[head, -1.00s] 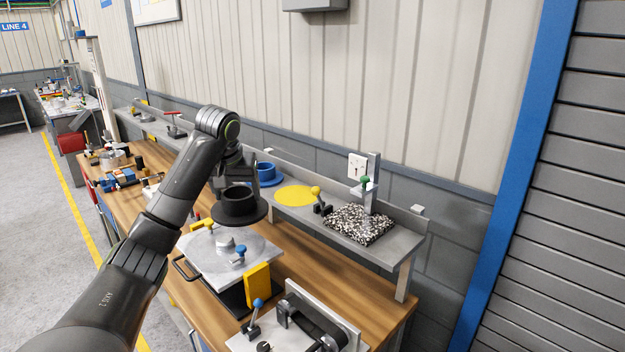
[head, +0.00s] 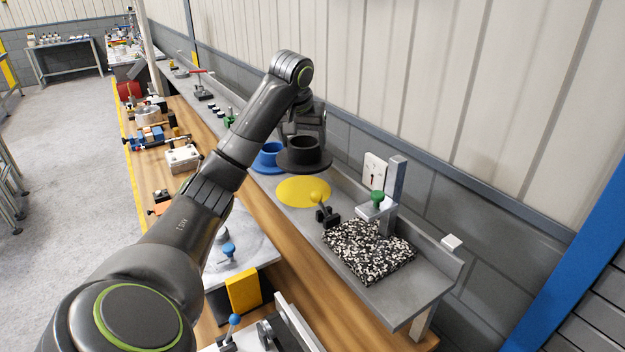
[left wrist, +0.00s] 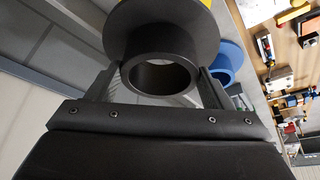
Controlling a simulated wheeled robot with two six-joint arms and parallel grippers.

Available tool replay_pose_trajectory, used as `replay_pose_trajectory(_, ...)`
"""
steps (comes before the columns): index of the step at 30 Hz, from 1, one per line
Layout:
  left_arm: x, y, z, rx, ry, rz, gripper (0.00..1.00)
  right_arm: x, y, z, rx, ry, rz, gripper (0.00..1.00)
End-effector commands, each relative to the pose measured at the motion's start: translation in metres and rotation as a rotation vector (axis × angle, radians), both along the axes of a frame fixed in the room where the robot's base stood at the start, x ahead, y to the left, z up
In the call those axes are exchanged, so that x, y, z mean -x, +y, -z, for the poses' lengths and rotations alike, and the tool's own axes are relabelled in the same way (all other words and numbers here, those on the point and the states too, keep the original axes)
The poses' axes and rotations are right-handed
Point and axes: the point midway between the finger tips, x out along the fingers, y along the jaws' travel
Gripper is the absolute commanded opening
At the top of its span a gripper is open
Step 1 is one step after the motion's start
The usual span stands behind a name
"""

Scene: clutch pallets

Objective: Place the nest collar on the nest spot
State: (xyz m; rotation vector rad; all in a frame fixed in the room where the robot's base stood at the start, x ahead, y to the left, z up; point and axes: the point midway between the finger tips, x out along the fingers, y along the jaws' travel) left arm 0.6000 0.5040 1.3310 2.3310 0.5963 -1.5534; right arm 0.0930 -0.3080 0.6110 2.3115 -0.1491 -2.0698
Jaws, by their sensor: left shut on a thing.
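The black flanged collar (head: 303,160), which I take to be the nest collar, hangs in my left gripper (head: 305,135) above the grey shelf. In the left wrist view the collar (left wrist: 130,42) sits between the two fingers of the left gripper (left wrist: 160,85), its round opening facing the camera. The yellow disc (head: 300,192) lies flat on the shelf, below and just in front of the collar in the head view; I take it to be the nest spot. A sliver of yellow shows at the top of the left wrist view. My right gripper is not in view.
A blue flanged collar (head: 268,158) stands on the shelf (head: 395,295) left of the held one. The wooden bench (head: 275,240) runs below.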

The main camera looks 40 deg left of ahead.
Motion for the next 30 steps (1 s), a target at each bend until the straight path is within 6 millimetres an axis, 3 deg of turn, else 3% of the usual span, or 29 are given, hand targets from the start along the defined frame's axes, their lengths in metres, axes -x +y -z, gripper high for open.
replay_pose_trajectory(1, 0.001, 0.000, 0.016, 0.000, 0.005, 0.000, 0.43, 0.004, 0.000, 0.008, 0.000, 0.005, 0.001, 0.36)
replay_pose_trajectory(8, 0.001, -0.001, 0.043, 0.001, 0.004, 0.002, 0.43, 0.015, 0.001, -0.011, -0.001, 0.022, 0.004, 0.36)
replay_pose_trajectory(18, 0.001, 0.000, 0.081, 0.002, 0.004, 0.001, 0.43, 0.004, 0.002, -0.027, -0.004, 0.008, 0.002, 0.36)
replay_pose_trajectory(30, 0.000, 0.000, 0.090, 0.000, 0.001, 0.000, 0.43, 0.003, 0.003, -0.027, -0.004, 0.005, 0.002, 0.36)
